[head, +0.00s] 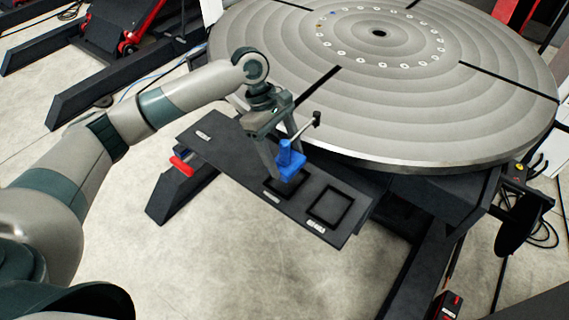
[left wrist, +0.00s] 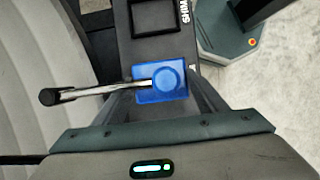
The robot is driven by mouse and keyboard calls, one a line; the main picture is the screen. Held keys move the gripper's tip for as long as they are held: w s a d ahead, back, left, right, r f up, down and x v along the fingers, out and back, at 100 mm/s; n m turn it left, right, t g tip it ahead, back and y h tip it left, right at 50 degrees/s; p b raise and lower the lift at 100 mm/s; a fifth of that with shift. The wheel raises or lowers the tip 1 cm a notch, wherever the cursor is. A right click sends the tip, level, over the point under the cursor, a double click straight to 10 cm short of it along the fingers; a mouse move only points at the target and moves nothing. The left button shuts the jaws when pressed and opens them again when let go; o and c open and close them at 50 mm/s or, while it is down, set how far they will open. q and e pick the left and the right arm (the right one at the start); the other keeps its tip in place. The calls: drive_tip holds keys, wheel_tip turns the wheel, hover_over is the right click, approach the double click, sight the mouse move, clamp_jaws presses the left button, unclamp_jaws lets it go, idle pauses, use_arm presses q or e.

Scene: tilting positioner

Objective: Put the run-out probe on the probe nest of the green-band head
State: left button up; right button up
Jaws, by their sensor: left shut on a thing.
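The run-out probe (head: 290,160) has a blue base and a thin metal arm with a black end. My left gripper (head: 284,168) is shut on the blue base, which is upright over the left square recess of a dark shelf. I cannot tell whether the base touches the shelf. In the left wrist view the probe (left wrist: 159,83) sits between the fingers (left wrist: 162,92), its arm pointing left. I cannot make out a green band or a probe nest in either view. My right gripper is not in view.
The dark shelf (head: 225,150) carries small white labels and an empty square recess (head: 328,206) at its right end. The large round grey table (head: 450,110) stands close behind the shelf and probe. Red and black equipment (head: 125,35) stands at the back left. Open floor lies in front.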

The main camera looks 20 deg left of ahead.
use_arm(q)
wheel_tip(320, 180, down, 2)
drive_tip(key=shift+f+p, duration=0.25)
drive_tip(key=shift+p, duration=0.15)
drive_tip(key=shift+f, duration=0.65)
drive_tip(key=shift+f+p, duration=0.4)
drive_tip(key=shift+p, duration=0.2)
drive_tip(key=shift+f, duration=0.2)
drive_tip(key=o, duration=1.6)
drive_tip(key=shift+f, duration=0.1)
drive_tip(key=shift+r+b, duration=0.45)
drive_tip(key=shift+b, duration=0.25)
drive_tip(key=b+v, duration=0.2)
drive_tip(key=v, duration=1)
drive_tip(key=shift+r, duration=0.25)
